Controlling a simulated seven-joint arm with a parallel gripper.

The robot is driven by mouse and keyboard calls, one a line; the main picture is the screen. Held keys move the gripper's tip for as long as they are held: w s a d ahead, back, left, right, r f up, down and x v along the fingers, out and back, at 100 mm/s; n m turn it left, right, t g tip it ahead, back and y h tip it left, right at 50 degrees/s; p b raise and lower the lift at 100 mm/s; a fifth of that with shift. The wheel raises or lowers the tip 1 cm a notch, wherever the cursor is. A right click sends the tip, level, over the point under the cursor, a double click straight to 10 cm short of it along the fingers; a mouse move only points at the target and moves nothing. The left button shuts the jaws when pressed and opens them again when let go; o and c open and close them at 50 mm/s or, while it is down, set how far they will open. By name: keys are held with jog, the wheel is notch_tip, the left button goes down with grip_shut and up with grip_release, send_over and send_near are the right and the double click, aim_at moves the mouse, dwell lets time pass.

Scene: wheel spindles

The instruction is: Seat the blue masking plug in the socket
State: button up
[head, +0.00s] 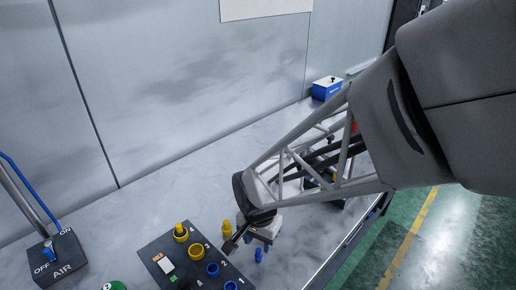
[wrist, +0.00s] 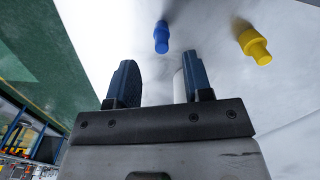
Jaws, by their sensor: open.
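The blue masking plug (head: 259,255) stands on the grey table, right of the dark socket board (head: 155,253). In the wrist view the plug (wrist: 161,37) is beyond the fingertips, roughly in line with the gap between them, and apart from both. My gripper (wrist: 157,75) is open, and I see no plug between its fingers. In the head view my gripper (head: 240,238) is close to the board's right side and the plug. The board has blue-rimmed sockets (head: 212,269) near its right edge; the lower one is cut off by the frame.
A loose yellow plug (head: 227,229) stands near my gripper, also in the wrist view (wrist: 254,46). The board also carries a yellow ring socket (head: 196,252) and a yellow plug (head: 180,232). An AIR switch box (head: 56,258) is far left. Table is clear behind the board.

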aim_at(259, 250)
jog(key=shift+w+f, duration=0.1)
jog(key=shift+f, duration=2.5)
grip_shut()
